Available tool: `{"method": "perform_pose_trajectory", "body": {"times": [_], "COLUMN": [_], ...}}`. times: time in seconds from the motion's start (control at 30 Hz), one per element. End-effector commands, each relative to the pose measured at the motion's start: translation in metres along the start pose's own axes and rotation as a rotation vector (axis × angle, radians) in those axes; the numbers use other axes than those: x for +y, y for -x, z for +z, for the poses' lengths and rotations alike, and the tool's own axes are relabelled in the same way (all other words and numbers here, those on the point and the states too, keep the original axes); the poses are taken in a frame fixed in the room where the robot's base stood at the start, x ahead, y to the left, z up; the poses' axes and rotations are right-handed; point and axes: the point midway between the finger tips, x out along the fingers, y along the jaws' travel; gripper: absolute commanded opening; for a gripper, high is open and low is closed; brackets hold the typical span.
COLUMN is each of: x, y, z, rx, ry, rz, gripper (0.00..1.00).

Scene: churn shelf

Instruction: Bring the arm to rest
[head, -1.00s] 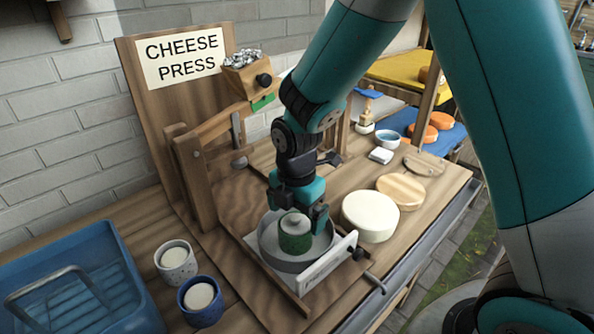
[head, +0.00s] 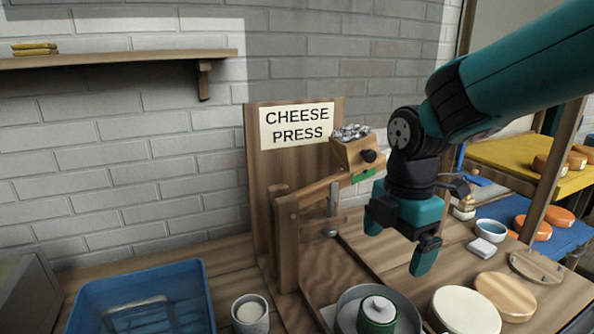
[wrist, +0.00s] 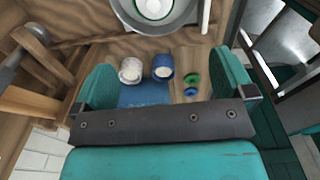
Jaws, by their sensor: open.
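My gripper (head: 398,243) is open and empty. In the head view it hangs in the air in front of the cheese press, its two teal fingers apart and pointing down. Below it, the grey metal pan (head: 352,305) holds a green, white-topped cylinder (head: 377,313); nothing joins them to the gripper. In the wrist view the open fingers (wrist: 160,85) frame the bench well below them. The pan (wrist: 180,18) shows at the top edge of that view.
The wooden press lever (head: 315,192) with its loaded box (head: 355,153) stands close to the left of the gripper. A blue tub (head: 185,275) and a cup (head: 250,313) are at front left. White (head: 465,312) and wooden rounds (head: 506,296) lie at right.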

Motion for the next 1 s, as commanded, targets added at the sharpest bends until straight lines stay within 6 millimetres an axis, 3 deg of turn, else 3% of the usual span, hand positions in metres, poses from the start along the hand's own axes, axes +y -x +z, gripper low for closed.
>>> {"method": "perform_pose_trajectory", "body": {"times": [0.3,0.5,0.7,1.0], "x": [-0.083,-0.128,-0.145,-0.145], "y": [0.023,0.026,0.027,0.026], "z": [-0.058,-0.088,-0.099,-0.099], "rx": [0.198,0.303,0.339,0.339], "ry": [-0.745,-1.133,-1.286,-1.296], "rz": [0.012,-0.062,-0.109,-0.111], "gripper": [1.00,1.00,1.00,1.00]}}
